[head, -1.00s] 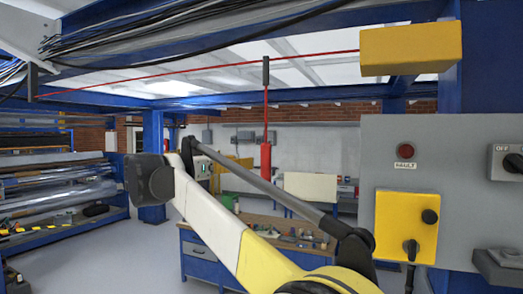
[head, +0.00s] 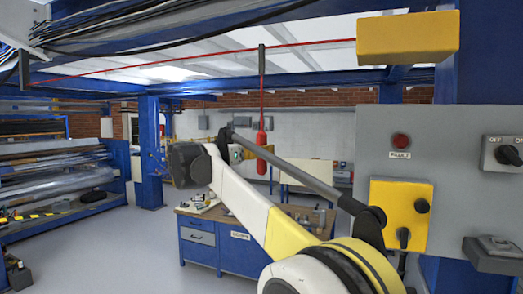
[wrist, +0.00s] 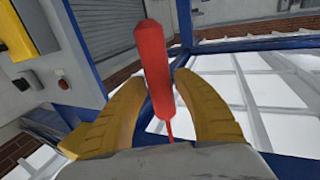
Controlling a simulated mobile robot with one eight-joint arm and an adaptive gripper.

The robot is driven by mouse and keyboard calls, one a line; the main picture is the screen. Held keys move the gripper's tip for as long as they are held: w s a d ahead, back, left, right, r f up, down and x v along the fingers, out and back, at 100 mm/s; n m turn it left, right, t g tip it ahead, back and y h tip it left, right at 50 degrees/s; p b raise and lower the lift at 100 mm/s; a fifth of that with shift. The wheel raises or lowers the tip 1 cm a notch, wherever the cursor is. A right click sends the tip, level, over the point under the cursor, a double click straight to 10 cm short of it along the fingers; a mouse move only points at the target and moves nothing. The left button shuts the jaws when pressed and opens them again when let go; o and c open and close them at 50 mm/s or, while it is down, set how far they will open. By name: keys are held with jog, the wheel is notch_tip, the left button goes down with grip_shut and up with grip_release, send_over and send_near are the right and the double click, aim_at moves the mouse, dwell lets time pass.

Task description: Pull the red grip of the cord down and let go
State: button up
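The red grip (head: 261,164) hangs upright on a thin cord from a red line overhead in the head view. In the wrist view the grip (wrist: 151,50) lies between the two yellow fingers of my gripper (wrist: 160,82), with its cord running toward the bottom of the picture. The fingers are apart, with narrow gaps showing on both sides of the grip.
A grey control panel (head: 462,150) with a red fault lamp (head: 400,140) and yellow switch box (head: 385,195) stands at right. A yellow box (head: 407,38) sits at the overhead line's end. A blue workbench (head: 205,240) stands behind my arm. Rollers (head: 65,180) are at left.

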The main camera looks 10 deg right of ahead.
aim_at(258, 165)
grip_shut()
notch_tip(258, 165, down, 5)
jog(key=b, duration=0.2)
jog(key=shift+r+b, duration=0.15)
jog(key=shift+b, duration=0.15)
jog(key=shift+r, duration=0.1)
jog(key=shift+o, duration=2.4)
grip_release()
jog(key=shift+d, duration=0.1)
jog(key=v, duration=1.2)
jog(key=shift+w, duration=0.1)
